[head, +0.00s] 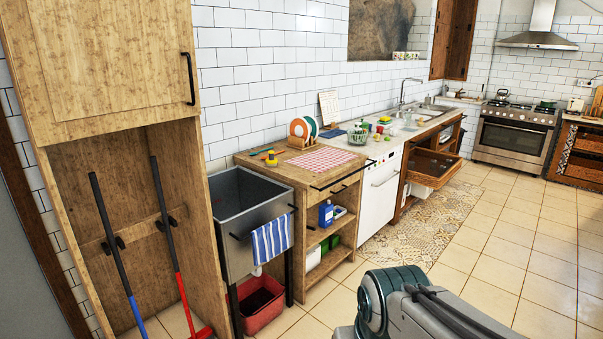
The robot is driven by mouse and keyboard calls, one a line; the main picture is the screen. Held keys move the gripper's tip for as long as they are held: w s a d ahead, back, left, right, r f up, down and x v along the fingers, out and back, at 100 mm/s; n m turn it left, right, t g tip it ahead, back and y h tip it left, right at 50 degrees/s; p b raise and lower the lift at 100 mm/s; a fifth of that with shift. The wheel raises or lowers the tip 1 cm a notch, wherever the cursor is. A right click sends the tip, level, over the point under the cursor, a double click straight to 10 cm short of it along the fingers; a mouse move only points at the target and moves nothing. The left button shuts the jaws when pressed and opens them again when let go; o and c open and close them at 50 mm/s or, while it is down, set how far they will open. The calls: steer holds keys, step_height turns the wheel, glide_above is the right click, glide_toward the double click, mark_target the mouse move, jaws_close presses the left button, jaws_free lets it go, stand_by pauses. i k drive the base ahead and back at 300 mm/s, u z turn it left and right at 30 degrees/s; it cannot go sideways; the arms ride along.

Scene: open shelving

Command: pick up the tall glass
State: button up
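I cannot make out the tall glass for certain. Several small things stand on the far counter (437,116) by the sink, too small to tell apart at this distance. My gripper is out of view. Only a teal and grey part of my own arm shows at the bottom, right of the middle, well short of the counter.
A wooden cabinet (110,60) with brooms below is at the left. Beside it are a metal basin (240,200), a red bin (262,304) and a wooden shelf unit (330,195). A drawer (432,165) stands open below the counter. The tiled floor (500,235) at right is clear.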

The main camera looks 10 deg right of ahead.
mark_target(408, 115)
steer(key=z, duration=0.75)
steer(key=i, duration=1.6)
steer(key=z, duration=0.95)
steer(key=i, duration=4.65)
steer(key=u, duration=1.15)
steer(key=i, duration=1.3)
steer(key=u, duration=1.25)
steer(key=i, duration=0.55)
steer(key=u, duration=0.25)
